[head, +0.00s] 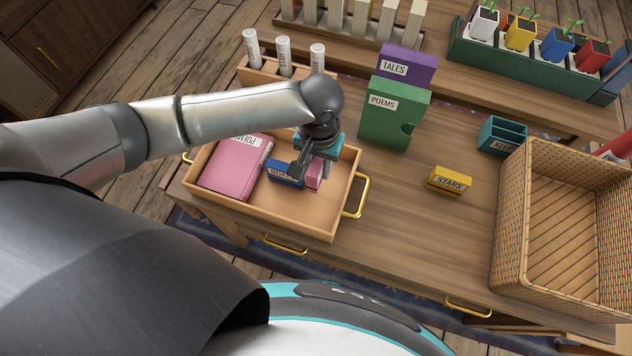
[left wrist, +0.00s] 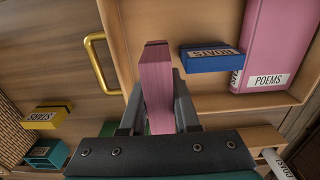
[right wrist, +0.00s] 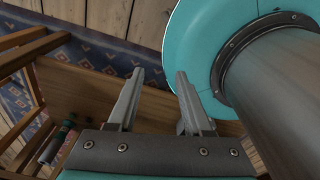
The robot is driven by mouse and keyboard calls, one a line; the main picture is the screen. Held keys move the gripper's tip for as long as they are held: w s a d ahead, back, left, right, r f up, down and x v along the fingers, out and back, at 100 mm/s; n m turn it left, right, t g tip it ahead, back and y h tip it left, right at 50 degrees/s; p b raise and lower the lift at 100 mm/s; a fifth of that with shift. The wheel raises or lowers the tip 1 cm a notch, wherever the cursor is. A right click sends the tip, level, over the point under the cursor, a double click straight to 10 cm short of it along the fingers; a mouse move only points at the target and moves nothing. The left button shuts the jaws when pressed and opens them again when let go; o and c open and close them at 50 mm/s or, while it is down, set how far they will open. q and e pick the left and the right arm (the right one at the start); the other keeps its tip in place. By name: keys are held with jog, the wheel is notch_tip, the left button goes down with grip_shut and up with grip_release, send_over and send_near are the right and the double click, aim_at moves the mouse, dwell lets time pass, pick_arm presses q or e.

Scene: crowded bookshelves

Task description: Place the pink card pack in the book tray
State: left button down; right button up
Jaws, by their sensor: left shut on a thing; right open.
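The pink card pack (head: 314,177) is between the fingers of my left gripper (head: 308,165), at the right part of the wooden book tray (head: 300,216). In the left wrist view the pack (left wrist: 155,85) stands on edge between the fingers, inside the tray wall near a gold handle. I cannot tell whether it touches the tray floor. A large pink POEMS book (head: 236,168) and a blue BOATS pack (head: 284,173) lie in the tray, the blue pack just left of the held pack. My right gripper (right wrist: 155,85) is open and empty, away from the tray.
A yellow STARS pack (head: 449,181), a teal box (head: 502,136) and a wicker basket (head: 510,230) are on the table right of the tray. A green POEMS box (head: 393,112) and a purple TALES box (head: 405,63) stand behind. The tray's front floor is clear.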

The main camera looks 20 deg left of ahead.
pick_arm(q)
notch_tip(320, 180, down, 4)
jog(key=shift+f+b, duration=0.2)
jog(key=shift+b, duration=0.4)
notch_tip(320, 180, down, 4)
jog(key=shift+r+b, duration=0.25)
jog(key=shift+b, duration=0.5)
jog(key=shift+f, duration=0.3)
jog(key=shift+r, duration=0.1)
jog(key=c, duration=0.9)
grip_release()
pick_arm(e)
jog(key=f, duration=0.1)
jog(key=w+d+f, duration=0.1)
jog(key=f, duration=0.1)
jog(key=shift+w+d, duration=0.15)
jog(key=shift+d, duration=0.1)
jog(key=shift+a, duration=0.1)
